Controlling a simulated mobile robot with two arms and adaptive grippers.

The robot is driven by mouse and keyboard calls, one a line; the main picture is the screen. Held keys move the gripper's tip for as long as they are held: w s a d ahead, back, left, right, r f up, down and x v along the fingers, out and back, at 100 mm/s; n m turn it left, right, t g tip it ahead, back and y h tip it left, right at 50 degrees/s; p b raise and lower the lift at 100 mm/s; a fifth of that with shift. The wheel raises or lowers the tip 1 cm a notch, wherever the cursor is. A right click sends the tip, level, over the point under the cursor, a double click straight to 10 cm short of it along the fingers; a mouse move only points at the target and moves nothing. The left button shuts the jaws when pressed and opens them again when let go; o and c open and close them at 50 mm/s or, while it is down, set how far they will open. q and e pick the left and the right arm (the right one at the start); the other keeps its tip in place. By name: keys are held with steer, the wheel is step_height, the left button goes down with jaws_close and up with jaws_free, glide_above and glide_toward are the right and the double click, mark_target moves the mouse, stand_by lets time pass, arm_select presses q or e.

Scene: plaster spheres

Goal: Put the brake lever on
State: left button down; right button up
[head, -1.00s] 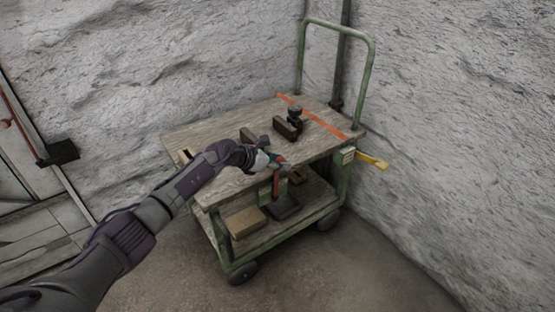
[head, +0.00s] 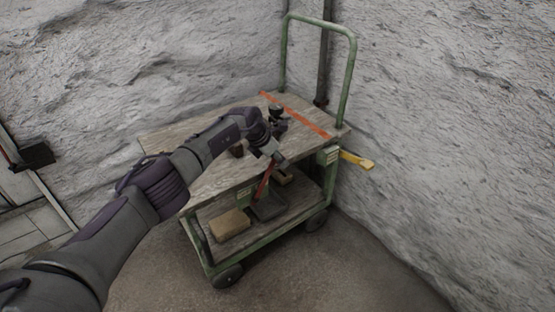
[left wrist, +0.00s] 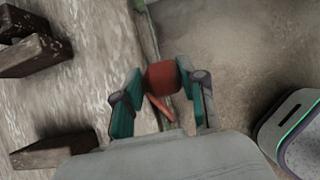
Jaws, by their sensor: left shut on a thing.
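A red lever (head: 264,184) stands at the front side of the green-framed cart, in front of the edge of its wooden top (head: 215,180). In the head view it is tilted, its upper end leaning to the right. My left gripper (head: 277,160) is at its upper end. In the left wrist view a red grip (left wrist: 162,78) sits between the two teal fingers of my left gripper (left wrist: 160,88), which is shut on it. The thin red shaft runs down from the grip. The lever's lower mount is not clear. My right gripper is not in view.
Dark blocks (left wrist: 33,55) lie on the cart top, near the gripper. A yellow handle (head: 357,160) sticks out at the cart's right side. The lower shelf carries a tan block (head: 230,223) and a dark tray (head: 270,209). Rough walls stand behind; floor is open in front.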

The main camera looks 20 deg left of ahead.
arm_select(q)
steer(key=shift+s+d+f, duration=0.15)
steer(key=shift+d+f, duration=0.15)
steer(key=shift+d, duration=0.15)
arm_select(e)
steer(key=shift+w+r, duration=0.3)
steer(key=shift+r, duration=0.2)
arm_select(q)
steer(key=c, duration=1)
jaws_free()
steer(key=shift+c, duration=0.2)
steer(key=shift+o, duration=1.4)
steer(key=shift+d, duration=0.1)
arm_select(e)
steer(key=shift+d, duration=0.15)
arm_select(q)
steer(key=shift+a+r, duration=0.15)
steer(key=shift+a, duration=0.05)
steer(key=shift+a+r, duration=0.25)
steer(key=shift+r, duration=0.25)
steer(key=v, duration=1)
steer(key=shift+s+r, duration=0.15)
steer(key=shift+r, duration=0.2)
